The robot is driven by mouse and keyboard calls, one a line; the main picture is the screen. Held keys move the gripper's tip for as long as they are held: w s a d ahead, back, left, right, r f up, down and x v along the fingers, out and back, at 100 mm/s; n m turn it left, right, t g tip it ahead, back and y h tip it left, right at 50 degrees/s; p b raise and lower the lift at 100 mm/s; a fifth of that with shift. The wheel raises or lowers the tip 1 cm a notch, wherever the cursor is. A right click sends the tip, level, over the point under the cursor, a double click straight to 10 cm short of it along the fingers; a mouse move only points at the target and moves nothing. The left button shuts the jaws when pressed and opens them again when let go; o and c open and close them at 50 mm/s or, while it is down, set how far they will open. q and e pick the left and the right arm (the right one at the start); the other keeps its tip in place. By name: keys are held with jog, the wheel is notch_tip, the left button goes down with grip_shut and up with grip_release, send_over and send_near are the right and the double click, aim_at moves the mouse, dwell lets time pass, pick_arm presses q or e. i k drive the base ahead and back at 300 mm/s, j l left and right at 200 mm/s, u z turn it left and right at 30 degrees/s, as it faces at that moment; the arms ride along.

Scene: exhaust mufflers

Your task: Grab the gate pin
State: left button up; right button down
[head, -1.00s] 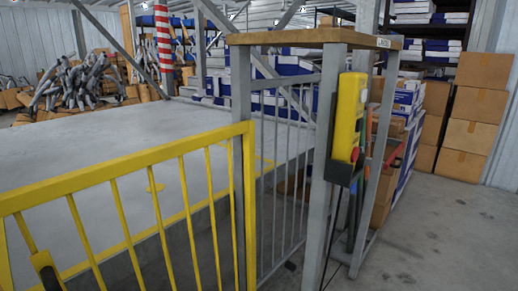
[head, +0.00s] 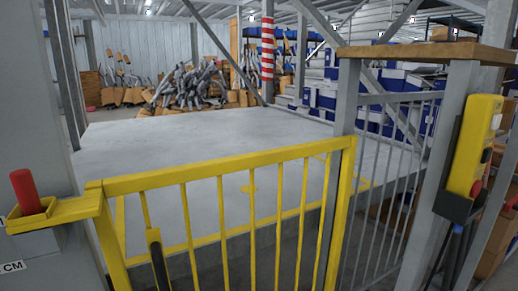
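The gate pin is likely the red cylinder (head: 25,191) at the left of the head view. It stands upright in a small yellow bracket (head: 32,216) beside the gate's left end. The yellow barred gate (head: 230,165) spans the middle of the view and looks closed across the platform. A dark handle with a yellow top (head: 158,262) shows at the gate's lower left. Neither of my grippers is in view.
A yellow control box (head: 470,150) hangs on the grey post at right, under a wooden shelf (head: 430,50). Behind the gate, the grey platform (head: 200,140) is clear. Mufflers (head: 190,85) are heaped at the back. A grey column (head: 30,110) stands at left.

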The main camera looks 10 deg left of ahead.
aim_at(22, 182)
jog(key=u, duration=1.65)
